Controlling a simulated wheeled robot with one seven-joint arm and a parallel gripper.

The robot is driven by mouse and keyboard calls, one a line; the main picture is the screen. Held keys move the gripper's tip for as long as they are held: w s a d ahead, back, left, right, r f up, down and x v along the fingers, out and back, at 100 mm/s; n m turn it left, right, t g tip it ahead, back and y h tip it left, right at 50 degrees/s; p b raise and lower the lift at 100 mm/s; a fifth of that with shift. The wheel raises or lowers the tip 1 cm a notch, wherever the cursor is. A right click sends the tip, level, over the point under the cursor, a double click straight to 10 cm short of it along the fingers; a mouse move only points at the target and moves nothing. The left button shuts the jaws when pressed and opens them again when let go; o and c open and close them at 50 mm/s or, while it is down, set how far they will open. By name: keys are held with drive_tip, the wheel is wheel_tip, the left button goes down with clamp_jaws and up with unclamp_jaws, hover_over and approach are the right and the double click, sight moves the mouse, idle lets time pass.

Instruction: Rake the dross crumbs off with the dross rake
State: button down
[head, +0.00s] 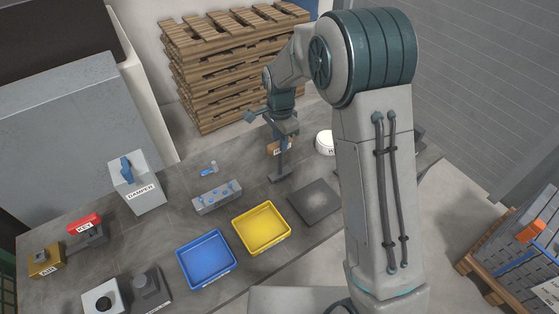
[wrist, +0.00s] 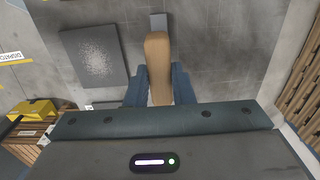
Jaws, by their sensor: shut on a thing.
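The dross rake's tan handle (wrist: 158,65) is between my gripper's blue fingers (wrist: 158,85) in the wrist view, and the gripper is shut on it. A small grey piece (wrist: 158,20) shows past the handle's far end. In the head view my gripper (head: 283,128) is above the far part of the bench, over a thin grey upright with a flat foot (head: 280,177). The dark square plate (head: 330,209) lies to the right and nearer. Pale dross crumbs (head: 316,199) are spread over its middle. The plate (wrist: 71,42) and crumbs (wrist: 96,57) also show left of the handle in the wrist view.
A yellow tray (head: 240,237) and a blue tray (head: 194,270) stand at the bench front. A white round item (head: 325,142) stands beyond the plate. Stacked pallets (head: 200,75) are behind the bench.

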drive_tip(key=shift+r+p, duration=1.5)
drive_tip(key=shift+r, duration=1.2)
